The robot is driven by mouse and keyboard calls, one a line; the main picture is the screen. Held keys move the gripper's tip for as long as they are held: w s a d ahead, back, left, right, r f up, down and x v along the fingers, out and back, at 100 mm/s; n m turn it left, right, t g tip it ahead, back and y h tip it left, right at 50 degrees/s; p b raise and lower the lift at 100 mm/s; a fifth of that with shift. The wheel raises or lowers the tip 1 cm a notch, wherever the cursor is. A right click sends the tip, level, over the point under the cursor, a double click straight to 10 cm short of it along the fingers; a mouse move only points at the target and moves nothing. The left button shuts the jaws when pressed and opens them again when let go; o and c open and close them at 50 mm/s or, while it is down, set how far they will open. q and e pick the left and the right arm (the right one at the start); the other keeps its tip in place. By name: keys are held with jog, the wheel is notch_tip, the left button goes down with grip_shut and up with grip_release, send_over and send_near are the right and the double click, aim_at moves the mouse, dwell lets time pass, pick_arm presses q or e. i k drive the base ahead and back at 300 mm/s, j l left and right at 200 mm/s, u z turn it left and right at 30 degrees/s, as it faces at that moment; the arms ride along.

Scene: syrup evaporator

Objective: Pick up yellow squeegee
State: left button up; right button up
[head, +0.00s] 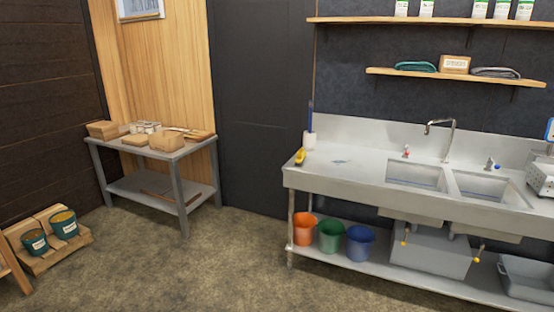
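A small yellow object (300,156), which looks like the yellow squeegee, lies at the left end of the steel sink counter (335,176). It is close to the counter's left edge, just in front of a white holder (309,141) with a dark blue handle standing up in it. The yellow object is small in the picture, so its exact shape is hard to tell. Neither of my grippers shows in the head view.
Two sink basins (416,175) and a faucet (441,139) are in the counter. Orange (304,229), green (330,236) and blue (359,244) buckets stand on the shelf below. A grey table (160,152) with boxes stands left. The floor (190,270) in front is clear.

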aim_at(301, 155)
jog(key=i, duration=3.3)
